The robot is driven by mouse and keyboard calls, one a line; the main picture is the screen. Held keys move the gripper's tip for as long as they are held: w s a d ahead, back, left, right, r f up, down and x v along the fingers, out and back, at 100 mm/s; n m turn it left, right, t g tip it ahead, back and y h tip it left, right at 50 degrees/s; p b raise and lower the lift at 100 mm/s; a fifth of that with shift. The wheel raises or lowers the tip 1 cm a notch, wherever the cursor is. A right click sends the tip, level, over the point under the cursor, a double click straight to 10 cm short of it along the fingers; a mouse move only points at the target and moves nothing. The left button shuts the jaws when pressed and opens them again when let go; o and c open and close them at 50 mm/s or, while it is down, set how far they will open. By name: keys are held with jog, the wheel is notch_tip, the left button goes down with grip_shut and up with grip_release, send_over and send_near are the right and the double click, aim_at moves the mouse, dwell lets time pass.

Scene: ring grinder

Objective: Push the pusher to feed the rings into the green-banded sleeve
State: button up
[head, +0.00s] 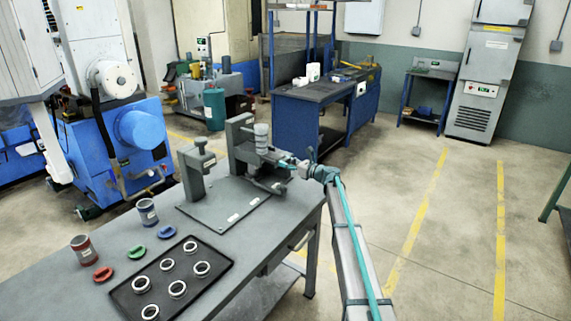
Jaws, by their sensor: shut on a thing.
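The ring fixture stands on a flat grey base plate (222,214) on the workbench, with a column of pale rings (262,139) upright at its top. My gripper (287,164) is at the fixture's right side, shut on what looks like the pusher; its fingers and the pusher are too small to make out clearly. I cannot pick out the green-banded sleeve; it may be hidden in the fixture. A red-banded sleeve (84,249) and a blue-banded sleeve (147,212) stand upright on the bench at left.
A black tray (205,288) with several pale rings lies at the bench's front. Red (103,274), green (136,252) and blue (166,232) flat pieces lie beside it. A grey clamp-like stand (194,172) is left of the fixture. The floor at right is clear.

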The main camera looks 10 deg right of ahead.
aim_at(276, 157)
jog(key=shift+x, duration=3.15)
jog(key=shift+d, duration=0.2)
jog(key=shift+b+v, duration=0.3)
jog(key=shift+v, duration=2.85)
jog(key=o, duration=1.1)
jog(key=shift+s, duration=0.1)
jog(key=shift+c, duration=0.2)
jog(key=shift+s, duration=0.1)
